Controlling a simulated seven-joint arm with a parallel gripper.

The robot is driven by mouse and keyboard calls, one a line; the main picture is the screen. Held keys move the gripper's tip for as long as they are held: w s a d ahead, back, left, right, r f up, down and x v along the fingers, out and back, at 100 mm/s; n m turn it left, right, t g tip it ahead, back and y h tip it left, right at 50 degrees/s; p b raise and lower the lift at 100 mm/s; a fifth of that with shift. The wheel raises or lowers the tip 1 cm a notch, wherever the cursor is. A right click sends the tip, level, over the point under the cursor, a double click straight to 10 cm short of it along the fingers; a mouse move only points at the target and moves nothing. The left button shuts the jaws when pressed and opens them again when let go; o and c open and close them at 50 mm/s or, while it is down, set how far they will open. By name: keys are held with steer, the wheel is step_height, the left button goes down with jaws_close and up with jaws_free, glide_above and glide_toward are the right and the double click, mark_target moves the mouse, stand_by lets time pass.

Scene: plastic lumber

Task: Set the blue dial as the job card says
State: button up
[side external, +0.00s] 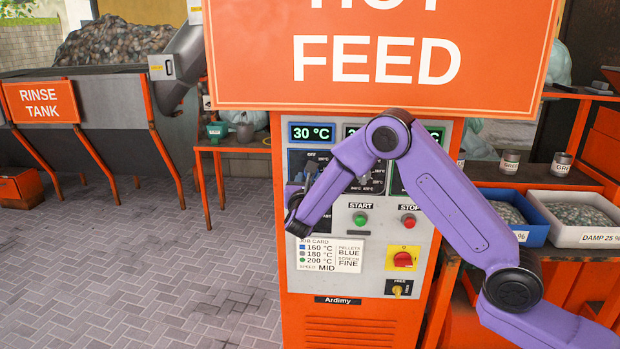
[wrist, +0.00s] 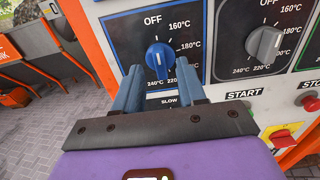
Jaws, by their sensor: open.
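The blue dial (wrist: 160,56) is on a dark panel (wrist: 205,20) marked OFF, 160, 180, 220 and 240 °C, partly legible. Its white mark appears to point up toward OFF. My gripper (wrist: 158,74) is open, with one finger on each side of the dial's lower part; I cannot tell whether they touch it. The job card (side external: 331,255) lists a blue square at 160 °C, grey at 180 °C, green at 200 °C and speed MID. The display (side external: 312,133) above the blue dial's panel reads 30 °C.
A grey dial (wrist: 264,44) sits to the right of the blue one. Below are a green START button (side external: 360,218), a red STOP button (side external: 408,221) and a red rotary switch (side external: 403,259). The orange FEED sign (side external: 380,55) overhangs the cabinet top.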

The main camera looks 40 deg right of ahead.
steer(key=shift+x, duration=1.25)
jaws_close()
steer(key=shift+s+m, duration=0.15)
steer(key=shift+m, duration=3.75)
